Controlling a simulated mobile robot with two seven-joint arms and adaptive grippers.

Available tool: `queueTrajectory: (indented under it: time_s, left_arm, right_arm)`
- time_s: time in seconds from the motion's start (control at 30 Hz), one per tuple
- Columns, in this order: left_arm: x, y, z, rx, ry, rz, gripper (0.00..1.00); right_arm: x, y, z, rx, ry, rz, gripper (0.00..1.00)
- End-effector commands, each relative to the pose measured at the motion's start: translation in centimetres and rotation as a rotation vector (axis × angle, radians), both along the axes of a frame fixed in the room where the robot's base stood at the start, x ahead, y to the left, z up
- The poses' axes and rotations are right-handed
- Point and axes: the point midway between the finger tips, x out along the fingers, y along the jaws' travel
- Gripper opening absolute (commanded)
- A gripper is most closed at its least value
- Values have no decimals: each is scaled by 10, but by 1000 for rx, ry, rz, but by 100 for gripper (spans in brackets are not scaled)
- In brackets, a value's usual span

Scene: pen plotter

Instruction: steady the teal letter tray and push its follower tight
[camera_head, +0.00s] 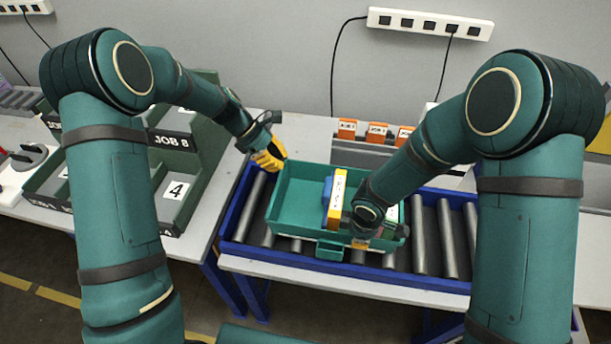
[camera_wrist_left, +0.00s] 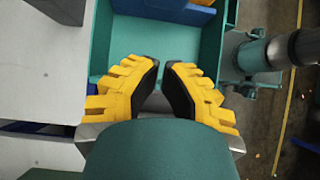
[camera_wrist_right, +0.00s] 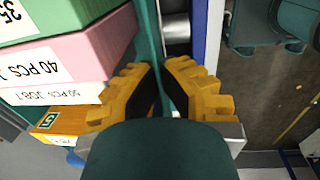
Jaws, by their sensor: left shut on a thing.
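The teal letter tray (camera_head: 283,224) sits on the roller conveyor, seen from above in the head view. My left gripper (camera_head: 271,160) is shut on its left rim; the left wrist view shows the teal wall (camera_wrist_left: 103,45) at the fingertips. Inside the tray stand a blue plate (camera_head: 327,192), which looks like the follower, and an orange-yellow pack (camera_head: 338,190) to its right. My right gripper (camera_wrist_right: 163,68) is at the tray's front right, its fingertips close together by a teal wall. My right arm hides much of the tray there. I cannot tell whether the right fingers hold anything.
The blue-framed conveyor has bare rollers (camera_head: 448,238) right of the tray. In the right wrist view, green, pink (camera_wrist_right: 75,65), white and orange packs lie beside the fingers. A sorting rack (camera_head: 205,165) stands at left. Orange label holders (camera_head: 377,131) stand behind.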

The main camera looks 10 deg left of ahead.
Motion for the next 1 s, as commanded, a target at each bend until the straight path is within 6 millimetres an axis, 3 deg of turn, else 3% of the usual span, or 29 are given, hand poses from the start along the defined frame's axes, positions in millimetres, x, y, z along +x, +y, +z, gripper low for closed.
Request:
queueTrajectory:
  time_s: [0.3, 0.57, 0.77, 1.0]
  left_arm:
    - [3, -16, 17, 225, -11, -7, 0]
    - [4, -18, 22, 292, -24, 4, 0]
    - [4, -27, -1, 293, -20, 4, 0]
    - [4, -45, -45, 292, -21, 3, 0]
  right_arm:
    - [0, -1, -1, -2, 1, -1, 0]
    - [0, -1, -1, -1, 1, 0, 0]
    - [0, -1, -1, -1, 1, 0, 0]
    - [0, 0, -1, -1, 1, 0, 0]
